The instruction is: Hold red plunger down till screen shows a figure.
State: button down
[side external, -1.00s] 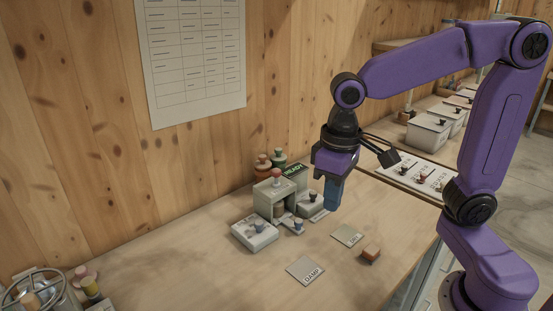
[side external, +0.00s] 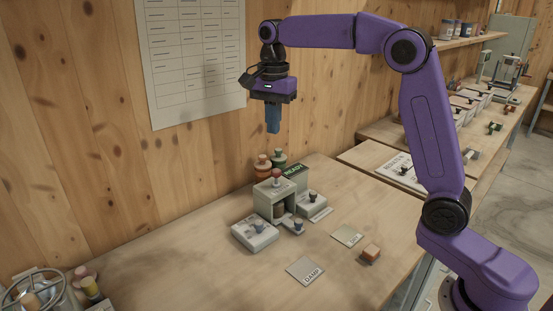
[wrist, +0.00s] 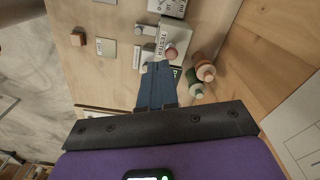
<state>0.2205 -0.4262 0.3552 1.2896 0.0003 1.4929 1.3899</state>
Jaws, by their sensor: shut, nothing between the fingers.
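The red plunger (side external: 276,174) stands on top of a small grey-white tester (side external: 274,199) on the bench near the wood wall. It is also visible in the wrist view (wrist: 171,53), where the tester carries the lettering TESTER. A dark green screen (side external: 294,171) behind the tester reads READY. My gripper (side external: 273,131) is shut and empty, its blue fingers pointing down. It hangs above the plunger, well clear of it. In the wrist view the fingers partly cover the screen.
A DAMP card (side external: 306,271), another card (side external: 347,235) and a brown block (side external: 370,254) lie in front. The bench's left middle is clear.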

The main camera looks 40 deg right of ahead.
aim_at(277, 169)
jog(key=w+d+m, duration=0.1)
jog(key=d+m, duration=0.1)
jog(key=w+d+r+m, duration=0.1)
jog(key=w+d+m, duration=0.1)
jog(key=shift+w+d, duration=0.2)
jog(key=shift+w, duration=0.1)
notch_tip(277, 169, down, 14)
jog(key=shift+f, duration=0.1)
dwell(0.7)
jog(key=shift+f, duration=1.4)
jog(key=shift+s+f, duration=0.1)
dwell(0.5)
